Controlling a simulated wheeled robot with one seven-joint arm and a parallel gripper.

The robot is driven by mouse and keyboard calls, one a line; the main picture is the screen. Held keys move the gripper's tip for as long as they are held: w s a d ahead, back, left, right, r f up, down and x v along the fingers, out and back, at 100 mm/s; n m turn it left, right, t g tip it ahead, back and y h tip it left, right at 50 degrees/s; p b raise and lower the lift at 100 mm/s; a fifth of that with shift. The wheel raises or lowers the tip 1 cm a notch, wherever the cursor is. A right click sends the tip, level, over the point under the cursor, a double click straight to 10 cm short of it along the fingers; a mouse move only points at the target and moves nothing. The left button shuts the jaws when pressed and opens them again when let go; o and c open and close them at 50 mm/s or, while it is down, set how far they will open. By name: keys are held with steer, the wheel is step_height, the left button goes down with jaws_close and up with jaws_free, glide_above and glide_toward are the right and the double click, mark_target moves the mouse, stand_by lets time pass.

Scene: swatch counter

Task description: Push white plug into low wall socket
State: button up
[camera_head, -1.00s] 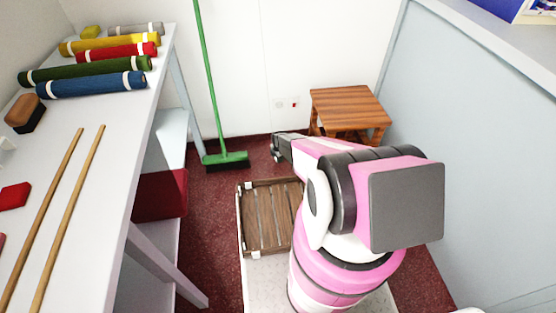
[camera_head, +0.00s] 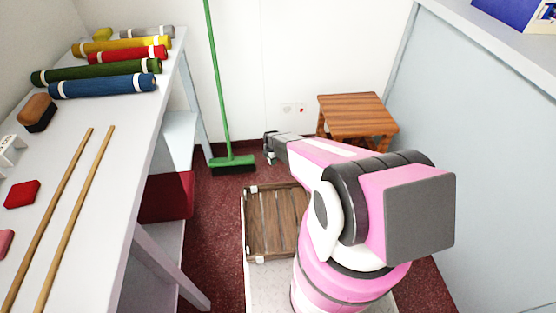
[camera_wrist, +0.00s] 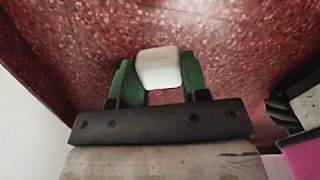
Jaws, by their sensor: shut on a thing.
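The white plug (camera_wrist: 159,69) is between the green fingers of my gripper (camera_wrist: 161,82) in the wrist view, with red speckled floor behind it. My gripper is shut on the plug. In the head view my gripper (camera_head: 268,148) is at the far end of my pink and white arm, low above the floor, and the plug cannot be made out there.
A wooden stool (camera_head: 357,117) stands right of the socket. A green broom (camera_head: 232,161) leans on the wall at left. A wooden crate (camera_head: 247,225) is below my arm. A counter (camera_head: 118,185) with fabric rolls runs along the left; a pale blue panel (camera_head: 470,150) bounds the right.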

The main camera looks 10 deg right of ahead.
steer(key=shift+s+a+r, duration=0.25)
steer(key=shift+a+r, duration=0.05)
steer(key=shift+a, duration=0.15)
steer(key=shift+s+a+r, duration=0.25)
steer(key=shift+a, duration=0.15)
steer(key=d+r+m, duration=0.3)
steer(key=r+m, duration=0.2)
steer(key=r, duration=1.4)
steer(key=d+r+m, duration=0.3)
steer(key=r+m, duration=0.3)
steer(key=r, duration=1.4)
steer(key=s+d+r+m, duration=0.1)
steer(key=s+r+m, duration=0.2)
steer(key=r, duration=0.6)
steer(key=s+d+r+m, duration=0.2)
steer(key=s+r+m, duration=0.2)
steer(key=r, duration=0.6)
steer(key=s+d+r+m, duration=0.2)
steer(key=s+r+m, duration=0.2)
steer(key=s+r, duration=0.3)
step_height(320, 180, up, 3)
steer(key=shift+r, duration=0.1)
